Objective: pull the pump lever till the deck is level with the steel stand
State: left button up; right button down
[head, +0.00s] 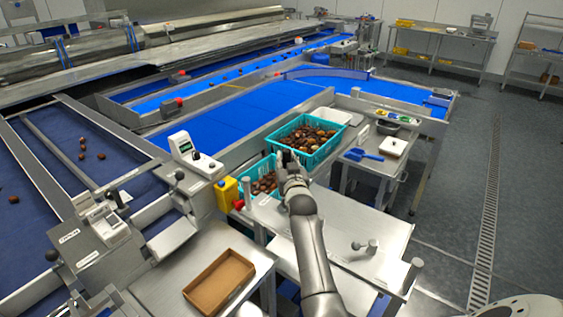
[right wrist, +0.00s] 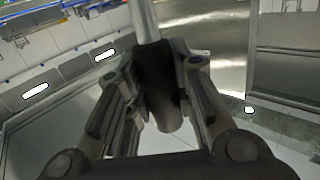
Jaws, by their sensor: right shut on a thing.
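My right gripper (head: 287,158) reaches in from the bottom of the head view and ends in front of the teal crates. In the right wrist view, my right gripper (right wrist: 155,100) has its fingers on both sides of a black grip (right wrist: 157,75) on a steel rod, which I take for the pump lever (right wrist: 145,20). A flat steel deck (head: 345,232) with short posts lies right of my forearm. A steel stand (head: 372,172) is behind it. I cannot tell for sure which surface is the higher. My left gripper is not in view.
Two teal crates of dates, a rear one (head: 303,145) and a front one (head: 250,197), stand around my gripper. A yellow box (head: 226,190) with a red knob is to the left. A brown tray (head: 219,283) lies on a steel table. The floor at right is clear.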

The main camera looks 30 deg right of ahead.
jog(key=shift+s+f, duration=0.35)
jog(key=c, duration=1.2)
grip_release()
jog(key=shift+d+r, duration=0.1)
jog(key=shift+o, duration=0.2)
jog(key=shift+r, duration=0.1)
